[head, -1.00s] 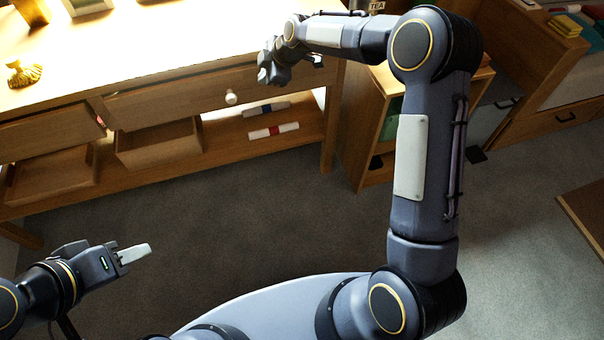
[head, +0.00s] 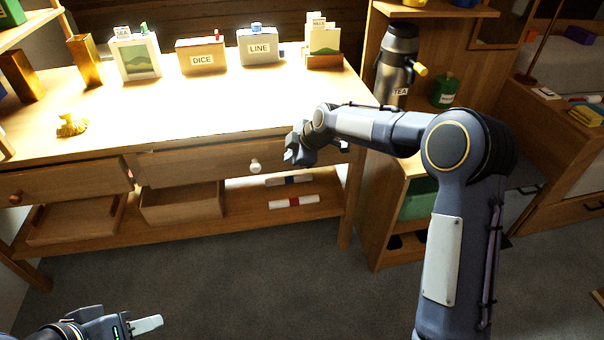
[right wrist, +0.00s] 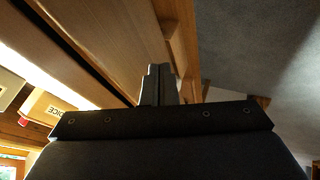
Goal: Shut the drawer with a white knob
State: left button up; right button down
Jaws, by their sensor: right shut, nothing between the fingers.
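The drawer (head: 200,166) with a white knob (head: 255,166) is in the middle of the long table's front. A thin pale strip shows above its front, but how far it stands out is hard to tell. My right gripper (head: 292,157) is shut and empty, just right of the knob near the drawer's right end. Its closed fingers (right wrist: 160,84) show in the right wrist view beside a wooden face; contact cannot be told. My left gripper (head: 148,325) is low at the left, over the floor and away from the table; only one pale finger shows clearly.
A second drawer (head: 70,182) with a brown knob is to the left. Trays and rolled items lie on the shelf below. Labelled boxes (head: 202,58) and a gold ornament (head: 71,125) stand on the tabletop. A cabinet with a flask (head: 396,60) is at right. The floor in front is clear.

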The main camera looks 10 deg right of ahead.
jog(key=p+v, duration=0.2)
jog(key=v, duration=0.8)
jog(key=s+d+r+m, duration=0.3)
jog(key=s+m, duration=0.1)
jog(key=s, duration=0.4)
jog(key=s+d+r+m, duration=0.2)
jog(key=s+d+m, duration=0.15)
jog(key=s, duration=0.55)
jog(key=s+f+m, duration=0.3)
jog(key=s+m, duration=0.2)
jog(key=s, duration=0.5)
jog(key=s+f+m, duration=0.3)
jog(key=s+m, duration=0.3)
jog(key=s, duration=0.4)
notch_tip(320, 180, up, 20)
jog(key=p, duration=2)
jog(key=shift+s+h, duration=0.2)
jog(key=shift+h, duration=0.2)
jog(key=shift+d+r, duration=0.1)
